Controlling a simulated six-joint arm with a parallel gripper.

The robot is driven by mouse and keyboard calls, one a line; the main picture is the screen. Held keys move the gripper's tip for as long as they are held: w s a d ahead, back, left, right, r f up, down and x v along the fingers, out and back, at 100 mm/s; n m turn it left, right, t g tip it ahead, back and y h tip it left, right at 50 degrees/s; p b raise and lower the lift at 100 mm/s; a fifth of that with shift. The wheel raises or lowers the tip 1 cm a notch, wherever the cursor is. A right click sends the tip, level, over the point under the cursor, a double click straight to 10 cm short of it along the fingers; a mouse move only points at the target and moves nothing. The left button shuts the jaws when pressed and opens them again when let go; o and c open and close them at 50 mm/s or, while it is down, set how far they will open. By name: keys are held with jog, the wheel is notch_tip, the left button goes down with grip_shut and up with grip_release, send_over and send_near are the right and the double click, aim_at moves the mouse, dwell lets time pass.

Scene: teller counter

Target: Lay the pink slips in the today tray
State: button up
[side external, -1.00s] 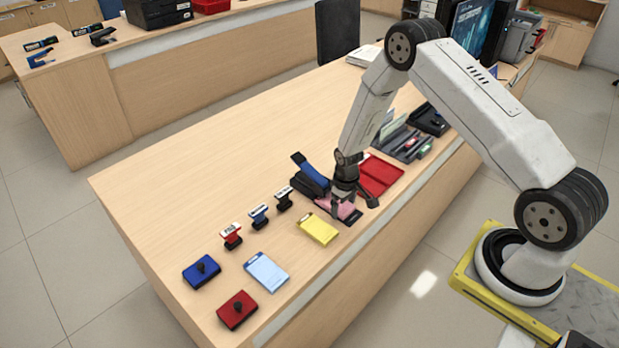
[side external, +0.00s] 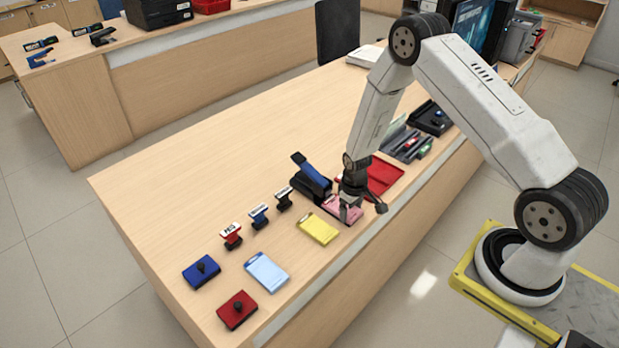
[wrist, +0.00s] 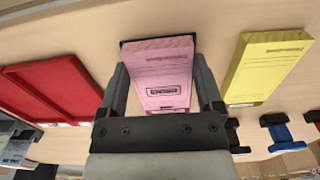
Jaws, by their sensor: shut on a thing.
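The pink slips (wrist: 163,62) are a printed pad with a dark-framed label. In the wrist view they lie between the two fingers of my gripper (wrist: 160,75), which is shut on them. A dark edge shows behind their upper left side. In the side view, the slips (side external: 331,204) are partly hidden by my gripper (side external: 349,208), low over the counter's front side. A red tray (side external: 386,174) lies just beyond them, empty where it shows; it is left of the slips in the wrist view (wrist: 50,82). Its label is too small to read.
A yellow pad (side external: 318,229) lies close beside the slips. A black and blue device (side external: 311,177) stands behind them. Several stamps, a light blue pad (side external: 266,272) and ink pads lie toward the near left. The counter's middle (side external: 220,165) is clear.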

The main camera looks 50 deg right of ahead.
jog(key=shift+s, duration=0.45)
jog(key=o, duration=1)
jog(key=shift+o, duration=0.2)
jog(key=shift+r, duration=0.2)
jog(key=shift+r, duration=3.7)
